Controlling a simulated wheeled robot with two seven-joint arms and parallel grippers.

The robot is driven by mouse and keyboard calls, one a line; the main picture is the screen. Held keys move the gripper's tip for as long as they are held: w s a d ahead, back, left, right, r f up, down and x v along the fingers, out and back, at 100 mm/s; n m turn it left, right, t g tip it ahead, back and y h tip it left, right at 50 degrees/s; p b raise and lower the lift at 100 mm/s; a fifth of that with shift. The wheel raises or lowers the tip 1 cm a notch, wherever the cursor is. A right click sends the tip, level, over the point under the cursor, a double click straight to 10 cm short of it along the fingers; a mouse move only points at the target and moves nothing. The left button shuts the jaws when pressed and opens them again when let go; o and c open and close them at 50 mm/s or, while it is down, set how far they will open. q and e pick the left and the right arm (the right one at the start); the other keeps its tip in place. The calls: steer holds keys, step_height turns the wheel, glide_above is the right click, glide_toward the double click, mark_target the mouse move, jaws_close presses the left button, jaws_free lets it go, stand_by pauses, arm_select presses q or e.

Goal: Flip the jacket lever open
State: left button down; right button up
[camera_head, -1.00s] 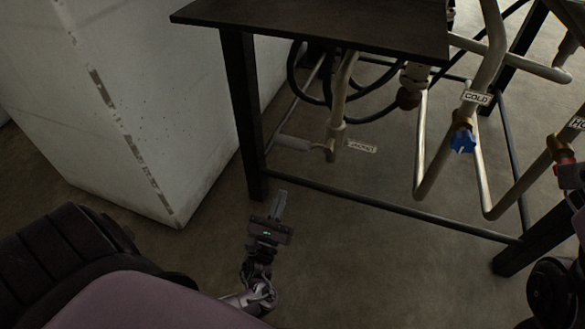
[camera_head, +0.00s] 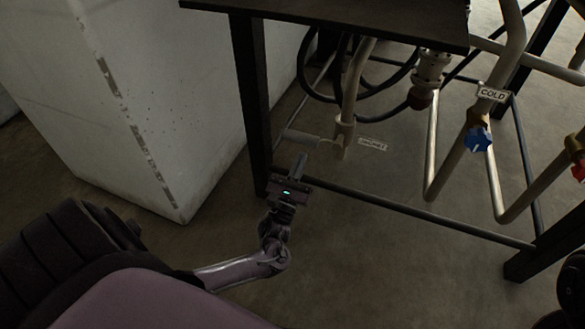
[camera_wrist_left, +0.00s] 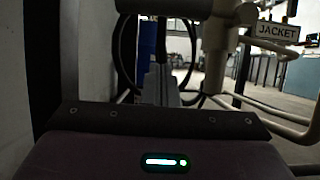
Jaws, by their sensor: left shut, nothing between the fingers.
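The jacket lever (camera_head: 301,137) is a pale grey handle sticking out to the left from a valve on a vertical pipe (camera_head: 346,127) under the dark table. The tag reading JACKET (camera_head: 372,144) hangs just right of the pipe. It also shows in the left wrist view (camera_wrist_left: 278,31), where the lever (camera_wrist_left: 165,7) crosses the top. My left gripper (camera_head: 300,160) is shut and empty, fingers pointing up, just below the lever in the head view. In the left wrist view its fingers (camera_wrist_left: 160,85) appear below the lever, and I see no clear contact. My right gripper is not in view.
The dark table (camera_head: 340,18) stands overhead, with a leg (camera_head: 249,100) left of the lever and a low crossbar (camera_head: 400,208). A blue valve knob (camera_head: 478,139) by the COLD tag (camera_head: 492,94) is to the right. A white cabinet (camera_head: 170,110) stands left.

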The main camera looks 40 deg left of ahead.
mark_target(312, 140)
arm_select(q)
steer(key=shift+s+r, duration=0.15)
steer(key=shift+r, duration=0.85)
steer(key=shift+s+r, duration=0.15)
steer(key=shift+r, duration=0.85)
